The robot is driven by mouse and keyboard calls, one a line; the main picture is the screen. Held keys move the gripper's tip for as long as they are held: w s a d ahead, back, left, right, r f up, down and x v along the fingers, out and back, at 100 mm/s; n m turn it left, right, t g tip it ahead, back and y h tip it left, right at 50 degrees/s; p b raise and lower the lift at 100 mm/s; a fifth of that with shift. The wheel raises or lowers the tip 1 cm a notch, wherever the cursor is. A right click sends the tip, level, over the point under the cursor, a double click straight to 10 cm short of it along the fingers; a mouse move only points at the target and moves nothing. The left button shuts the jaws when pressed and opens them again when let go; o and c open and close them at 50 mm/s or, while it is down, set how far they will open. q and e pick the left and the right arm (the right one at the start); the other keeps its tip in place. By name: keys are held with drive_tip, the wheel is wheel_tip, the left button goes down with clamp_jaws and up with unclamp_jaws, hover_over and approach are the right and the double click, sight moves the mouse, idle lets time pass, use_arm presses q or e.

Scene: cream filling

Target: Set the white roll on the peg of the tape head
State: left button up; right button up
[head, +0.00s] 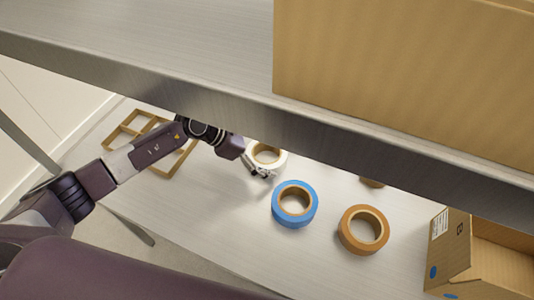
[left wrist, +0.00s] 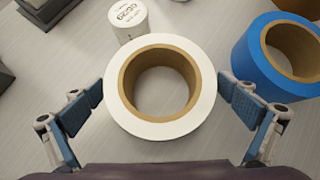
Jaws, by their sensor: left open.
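The white roll (head: 281,161) lies on the lower table in the head view, partly behind my left gripper (head: 262,172). In the left wrist view the white roll (left wrist: 118,108) shows whole, with a brown cardboard core and an open hole. My left gripper (left wrist: 160,92) is open, with one blue-padded finger on each side of the roll. The fingertips are close to the roll's outer edge; I cannot tell if they touch it. I cannot make out the tape head or its peg; dark parts (left wrist: 46,9) show at the wrist view's top left. My right gripper is not in view.
A blue roll (head: 278,208) and a brown roll (head: 347,232) lie right of the white roll. A white labelled cylinder (left wrist: 128,20) stands just beyond it. A wooden divided frame (head: 172,168) lies left, a cardboard box (head: 449,245) right. A metal shelf (head: 180,90) overhangs the table.

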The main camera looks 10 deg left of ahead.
use_arm(q)
drive_tip(key=shift+w+f, duration=0.1)
drive_tip(key=shift+f, duration=0.05)
drive_tip(key=shift+d, duration=0.1)
drive_tip(key=c, duration=1.3)
drive_tip(key=shift+o, duration=0.2)
